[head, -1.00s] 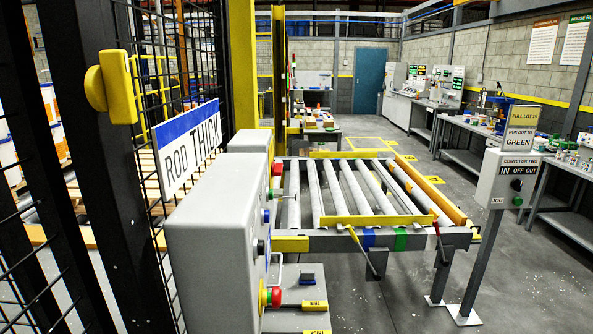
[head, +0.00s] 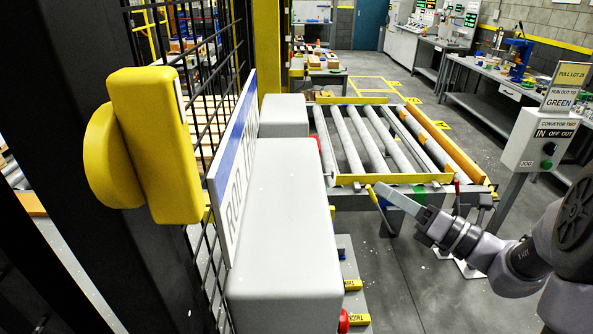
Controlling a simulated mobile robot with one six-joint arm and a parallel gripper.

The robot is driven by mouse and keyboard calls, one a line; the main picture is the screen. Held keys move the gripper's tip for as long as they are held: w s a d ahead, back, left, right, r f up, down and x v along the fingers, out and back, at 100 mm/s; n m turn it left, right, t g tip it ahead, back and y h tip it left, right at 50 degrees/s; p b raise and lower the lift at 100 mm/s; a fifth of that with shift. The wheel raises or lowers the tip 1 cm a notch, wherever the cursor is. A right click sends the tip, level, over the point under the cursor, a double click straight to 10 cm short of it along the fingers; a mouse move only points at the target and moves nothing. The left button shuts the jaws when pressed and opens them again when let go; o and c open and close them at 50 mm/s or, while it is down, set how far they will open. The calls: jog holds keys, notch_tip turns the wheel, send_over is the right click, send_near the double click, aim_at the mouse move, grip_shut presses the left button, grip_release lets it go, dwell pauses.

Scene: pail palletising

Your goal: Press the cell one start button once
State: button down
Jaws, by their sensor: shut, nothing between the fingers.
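A grey control box (head: 285,240) stands in front of me beside the mesh fence, seen from its side and top. Its button face is turned to the right and almost edge-on. A red button (head: 344,321) sticks out at its lower right edge; I cannot make out a start button or a cell one label. A second grey box (head: 285,116) stands behind it, with a red part (head: 318,143) at its right edge. My gripper (head: 382,190) is shut and empty, right of the near box and apart from it, in front of the roller conveyor (head: 350,181).
Yellow-labelled blocks (head: 357,319) sit low beside the near box. Grey floor lies between.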

jog(key=a, duration=0.8)
jog(key=shift+s+r+p, duration=0.15)
jog(key=shift+s+p, duration=0.1)
jog(key=shift+p, duration=0.1)
dwell(2.0)
jog(key=shift+a, duration=0.45)
jog(key=shift+a+p, duration=0.35)
jog(key=shift+a, duration=0.1)
dwell(0.5)
dwell(0.4)
jog(key=shift+d, duration=0.9)
